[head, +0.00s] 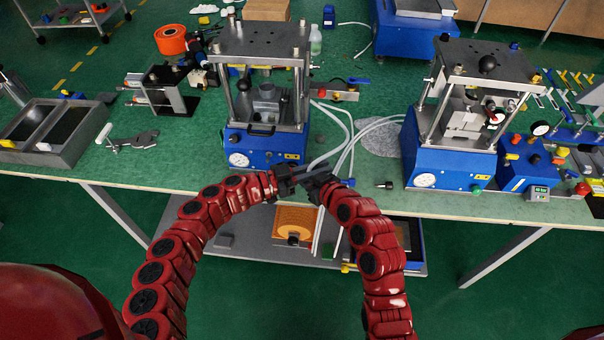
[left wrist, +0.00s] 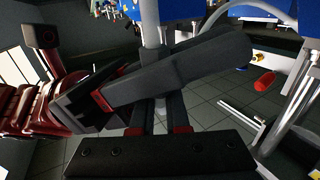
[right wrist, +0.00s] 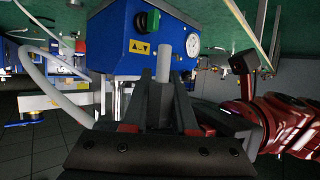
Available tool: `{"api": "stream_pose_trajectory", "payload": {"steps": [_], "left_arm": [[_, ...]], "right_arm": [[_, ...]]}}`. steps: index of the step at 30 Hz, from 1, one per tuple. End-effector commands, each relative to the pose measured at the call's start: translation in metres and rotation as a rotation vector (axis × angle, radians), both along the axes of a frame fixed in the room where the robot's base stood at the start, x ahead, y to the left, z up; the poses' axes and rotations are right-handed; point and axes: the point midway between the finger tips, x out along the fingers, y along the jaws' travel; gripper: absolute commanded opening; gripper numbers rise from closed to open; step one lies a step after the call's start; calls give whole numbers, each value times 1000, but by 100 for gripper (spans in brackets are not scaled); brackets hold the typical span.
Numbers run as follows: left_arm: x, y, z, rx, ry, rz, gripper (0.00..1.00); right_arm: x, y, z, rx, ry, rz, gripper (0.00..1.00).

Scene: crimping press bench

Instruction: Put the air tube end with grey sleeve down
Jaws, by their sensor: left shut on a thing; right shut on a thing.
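My left gripper (head: 292,180) and right gripper (head: 316,184) are close together in front of the left press, above the bench's front edge. In the right wrist view a grey cylinder, the air tube end with grey sleeve (right wrist: 166,92), stands upright between my right gripper's fingers (right wrist: 165,98), which are shut on it. In the left wrist view a pale air tube (left wrist: 160,108) shows between my left gripper's fingers (left wrist: 158,122), and a grey length (left wrist: 152,32) appears above. The dark right gripper (left wrist: 180,72) hides the part between. I cannot tell whether both hold one tube.
The blue left press (head: 262,147) stands just behind my grippers. Pale tubes (head: 372,130) curve across the bench toward the right press (head: 452,160). A small black fitting (head: 385,185) lies near the front edge. A lower shelf (head: 262,245) sits beneath the bench.

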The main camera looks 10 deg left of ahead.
Motion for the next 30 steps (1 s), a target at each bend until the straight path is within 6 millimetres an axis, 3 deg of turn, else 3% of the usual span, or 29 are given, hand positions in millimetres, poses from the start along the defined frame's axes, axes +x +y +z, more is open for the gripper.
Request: {"api": "stream_pose_trajectory", "payload": {"steps": [3, 4, 9, 20, 30], "left_arm": [[1, 0, 0, 0, 0, 2, 0], [1, 0, 0, 0, 0, 2, 17], [0, 0, 0, 0, 0, 1, 47], [-3, 5, -1, 2, 1, 0, 48], [-24, 51, 0, 0, 0, 5, 48]], "right_arm": [[-1, 2, 0, 4, 2, 5, 0], [-1, 2, 0, 4, 2, 5, 0], [-1, 2, 1, 3, 0, 4, 0], [0, 1, 2, 4, -3, 2, 0], [0, 1, 2, 3, -4, 1, 0]]}}
